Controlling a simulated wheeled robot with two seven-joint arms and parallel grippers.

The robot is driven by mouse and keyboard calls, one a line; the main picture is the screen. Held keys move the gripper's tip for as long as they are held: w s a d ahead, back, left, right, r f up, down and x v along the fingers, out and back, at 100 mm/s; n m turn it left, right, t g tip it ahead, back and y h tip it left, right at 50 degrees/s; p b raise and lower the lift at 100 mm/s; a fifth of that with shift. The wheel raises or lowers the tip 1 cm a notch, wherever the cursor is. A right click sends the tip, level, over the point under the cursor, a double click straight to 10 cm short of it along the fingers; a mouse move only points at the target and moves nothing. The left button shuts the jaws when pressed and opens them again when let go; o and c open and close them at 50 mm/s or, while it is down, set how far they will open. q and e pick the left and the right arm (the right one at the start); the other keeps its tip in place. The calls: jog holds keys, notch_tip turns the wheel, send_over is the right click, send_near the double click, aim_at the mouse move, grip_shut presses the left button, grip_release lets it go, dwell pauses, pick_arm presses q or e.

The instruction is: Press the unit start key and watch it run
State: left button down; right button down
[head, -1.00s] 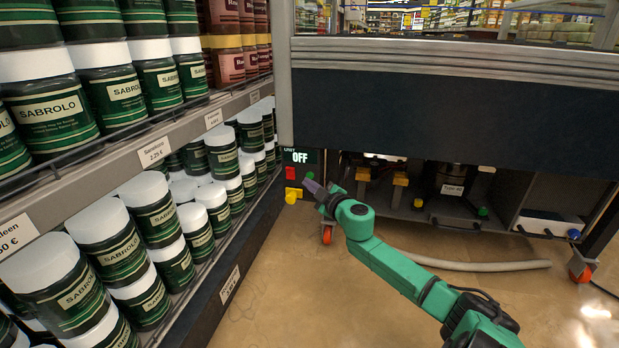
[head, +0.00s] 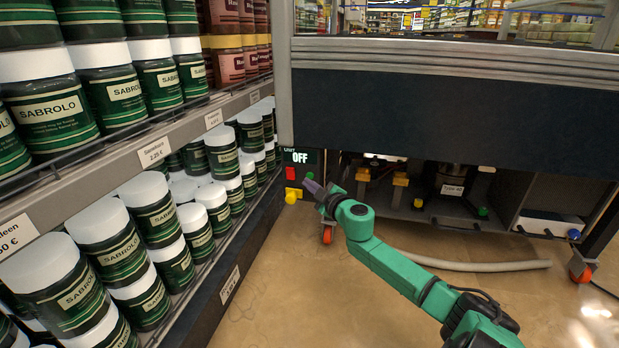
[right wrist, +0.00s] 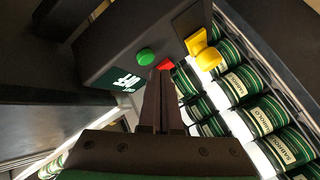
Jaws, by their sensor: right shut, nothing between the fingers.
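The unit's control box (right wrist: 115,60) hangs at the left end of the cabinet. Its small display (head: 300,157) reads "OFF" in white. A green key (right wrist: 146,57) and a red key (right wrist: 166,64) sit side by side on it in the right wrist view. The red key (head: 291,173) also shows in the head view, where my fingers are close to the green key. A yellow knob (head: 292,195) is below. My right gripper (right wrist: 161,74) is shut and empty, its tips just short of the keys; contact cannot be told. My left gripper is out of view.
A shelf (head: 190,130) of green jars with white lids stands close on the left. A dark cabinet panel (head: 440,110) overhangs the open bay with pump parts (head: 453,182). A grey hose (head: 470,266) and orange casters (head: 582,272) are on the floor.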

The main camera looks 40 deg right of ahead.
dwell(0.5)
jog(key=shift+w+d, duration=0.25)
jog(key=shift+d, duration=0.1)
jog(key=shift+w+d, duration=0.25)
jog(key=shift+d, duration=0.1)
dwell(0.5)
jog(key=shift+s+a, duration=0.1)
jog(key=shift+s+a+p, duration=0.4)
jog(key=shift+a+p, duration=0.15)
jog(key=shift+p, duration=0.05)
jog(key=shift+a, duration=0.1)
